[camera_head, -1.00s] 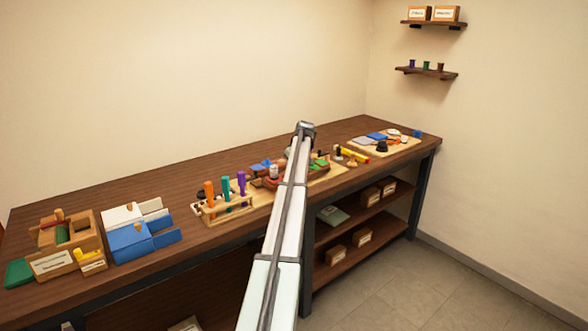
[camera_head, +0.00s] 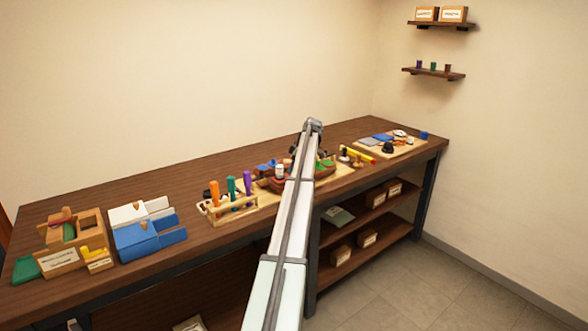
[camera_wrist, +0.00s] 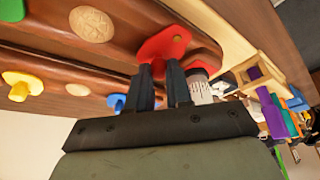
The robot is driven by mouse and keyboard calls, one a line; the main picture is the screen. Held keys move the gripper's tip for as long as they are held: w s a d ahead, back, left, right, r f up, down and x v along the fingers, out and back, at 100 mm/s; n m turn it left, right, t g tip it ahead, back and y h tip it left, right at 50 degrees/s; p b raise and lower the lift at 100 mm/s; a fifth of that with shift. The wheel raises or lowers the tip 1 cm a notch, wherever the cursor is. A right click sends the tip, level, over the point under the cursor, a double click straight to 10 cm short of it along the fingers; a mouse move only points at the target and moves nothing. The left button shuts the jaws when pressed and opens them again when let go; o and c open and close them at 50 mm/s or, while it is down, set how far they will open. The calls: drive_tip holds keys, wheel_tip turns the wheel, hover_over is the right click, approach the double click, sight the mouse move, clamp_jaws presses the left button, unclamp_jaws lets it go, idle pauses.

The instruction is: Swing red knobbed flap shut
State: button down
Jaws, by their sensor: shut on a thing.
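The fingers mostly hide that part. How far the flap is swung cannot be told. In the head view my arm hides the gripper and the red flap; a reddish-brown part of the workpiece (camera_head: 272,184) shows beside the arm.
In the wrist view a yellow knobbed piece (camera_wrist: 22,86), a blue one (camera_wrist: 117,102) and a green one (camera_wrist: 12,10) sit along the brown piece. A wooden rack (camera_head: 228,207) with coloured-handled tools stands left of the workpiece. A light board (camera_head: 390,149) with small items lies right.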

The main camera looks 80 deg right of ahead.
drive_tip(key=shift+f, duration=0.1)
idle(0.5)
drive_tip(key=c, duration=1.1)
unclamp_jaws()
drive_tip(key=shift+o, duration=0.2)
drive_tip(key=v, duration=1.4)
drive_tip(key=shift+w+d, duration=0.1)
drive_tip(key=shift+w, duration=0.05)
